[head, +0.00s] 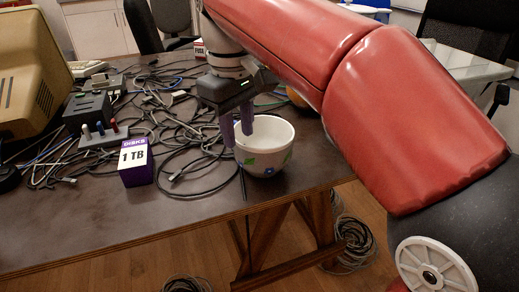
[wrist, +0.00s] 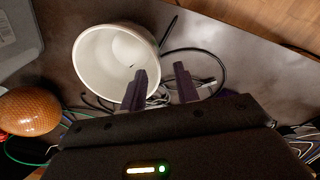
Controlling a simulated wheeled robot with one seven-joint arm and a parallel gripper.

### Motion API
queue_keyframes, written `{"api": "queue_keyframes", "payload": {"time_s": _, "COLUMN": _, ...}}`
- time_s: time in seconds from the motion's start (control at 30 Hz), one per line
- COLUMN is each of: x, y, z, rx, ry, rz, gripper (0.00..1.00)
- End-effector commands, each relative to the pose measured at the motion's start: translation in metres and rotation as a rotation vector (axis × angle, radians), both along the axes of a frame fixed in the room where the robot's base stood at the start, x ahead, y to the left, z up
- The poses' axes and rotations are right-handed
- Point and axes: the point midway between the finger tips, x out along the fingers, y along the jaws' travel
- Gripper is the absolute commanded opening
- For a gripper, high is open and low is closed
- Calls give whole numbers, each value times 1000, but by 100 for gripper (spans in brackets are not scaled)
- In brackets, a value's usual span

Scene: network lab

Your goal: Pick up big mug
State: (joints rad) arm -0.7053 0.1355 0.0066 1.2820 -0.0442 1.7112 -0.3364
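The big mug (head: 267,158) is white with green and blue marks and stands upright near the table's front edge in the head view. In the wrist view the mug (wrist: 101,58) shows its open mouth at the upper left and looks empty. My gripper (head: 238,138) is open and points down at the mug's left rim. In the wrist view my gripper (wrist: 160,69) has one finger overlapping the near rim and the other beyond the mug's right side. I cannot tell whether either finger touches the mug or how deep the fingers reach. No handle is visible.
A purple disk box (head: 136,164) stands left of the mug. Many loose cables (head: 180,140) cover the table (head: 80,225). An orange textured object (wrist: 29,111) lies beside the mug in the wrist view. A beige monitor (head: 25,70) stands at the far left.

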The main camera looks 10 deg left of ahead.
Motion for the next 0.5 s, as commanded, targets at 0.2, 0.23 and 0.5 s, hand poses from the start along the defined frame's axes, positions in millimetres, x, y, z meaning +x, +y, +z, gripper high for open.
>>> {"api": "queue_keyframes", "payload": {"time_s": 0.2, "x": 5, "y": 0, "z": -30, "rx": -1, "ry": 2, "rz": -2, "gripper": 31}}
{"api": "queue_keyframes", "payload": {"time_s": 0.23, "x": 6, "y": 1, "z": -34, "rx": -1, "ry": 2, "rz": -2, "gripper": 31}}
{"api": "queue_keyframes", "payload": {"time_s": 0.5, "x": 8, "y": 0, "z": -59, "rx": 0, "ry": -1, "rz": -2, "gripper": 31}}
